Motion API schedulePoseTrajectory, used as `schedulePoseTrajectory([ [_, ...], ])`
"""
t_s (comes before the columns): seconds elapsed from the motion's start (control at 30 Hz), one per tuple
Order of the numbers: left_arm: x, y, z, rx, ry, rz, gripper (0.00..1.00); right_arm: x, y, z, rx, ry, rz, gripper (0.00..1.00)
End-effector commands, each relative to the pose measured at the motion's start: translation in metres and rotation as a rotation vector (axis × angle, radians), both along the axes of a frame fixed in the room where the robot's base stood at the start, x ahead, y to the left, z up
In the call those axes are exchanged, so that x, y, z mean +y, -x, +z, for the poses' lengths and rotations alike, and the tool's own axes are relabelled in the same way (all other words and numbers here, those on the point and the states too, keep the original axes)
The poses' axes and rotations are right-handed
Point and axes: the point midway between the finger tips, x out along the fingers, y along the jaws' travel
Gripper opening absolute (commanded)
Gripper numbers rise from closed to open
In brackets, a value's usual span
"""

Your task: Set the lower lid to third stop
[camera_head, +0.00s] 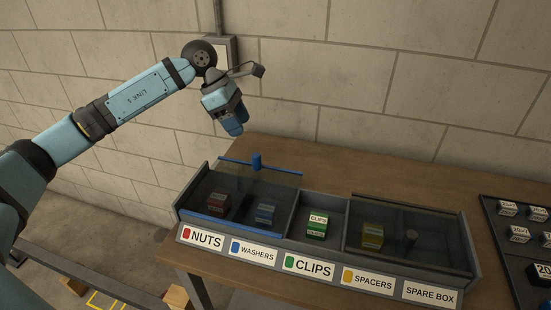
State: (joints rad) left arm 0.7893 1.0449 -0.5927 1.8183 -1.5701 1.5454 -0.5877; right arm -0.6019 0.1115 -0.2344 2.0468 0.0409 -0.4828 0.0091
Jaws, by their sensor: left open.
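A dark grey bin box (200,172) with a row of compartments stands on the wooden bench. A smoky see-through lid with blue edging (228,226) covers the NUTS and WASHERS compartments at the left; a blue knob (257,162) stands up at its back edge. A second see-through lid (385,222) covers SPACERS and SPARE BOX, with a dark knob (411,236) there. The CLIPS compartment between them is uncovered. I cannot tell which lid is the lower. My left gripper (236,128) is open above and behind the box's left end, apart from it. My right gripper is out of view.
The compartments hold small labelled blocks, such as the green one (317,226) in CLIPS. A dark tray (510,245) with several labelled blocks lies at the right. The wooden bench (390,176) is clear behind the box. A block wall stands behind.

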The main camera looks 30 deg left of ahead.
Motion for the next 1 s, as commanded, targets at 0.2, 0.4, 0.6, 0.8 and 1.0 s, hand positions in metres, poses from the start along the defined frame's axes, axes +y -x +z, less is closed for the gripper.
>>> schedulePoseTrajectory([
  [0.2, 0.020, -0.002, 0.002, -0.011, -0.090, 0.004, 0.53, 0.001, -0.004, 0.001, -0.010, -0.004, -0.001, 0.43],
  [0.4, 0.007, -0.006, -0.030, -0.008, -0.085, 0.003, 0.53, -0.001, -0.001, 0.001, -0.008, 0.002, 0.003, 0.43],
  [0.6, -0.010, -0.013, -0.070, -0.008, -0.084, 0.003, 0.53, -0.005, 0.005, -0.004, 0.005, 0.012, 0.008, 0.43],
  [0.8, -0.022, -0.018, -0.102, -0.009, -0.082, 0.004, 0.53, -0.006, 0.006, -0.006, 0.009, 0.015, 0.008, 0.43],
  [1.0, -0.028, -0.020, -0.118, -0.010, -0.082, 0.004, 0.53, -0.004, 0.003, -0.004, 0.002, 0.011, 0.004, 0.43],
])
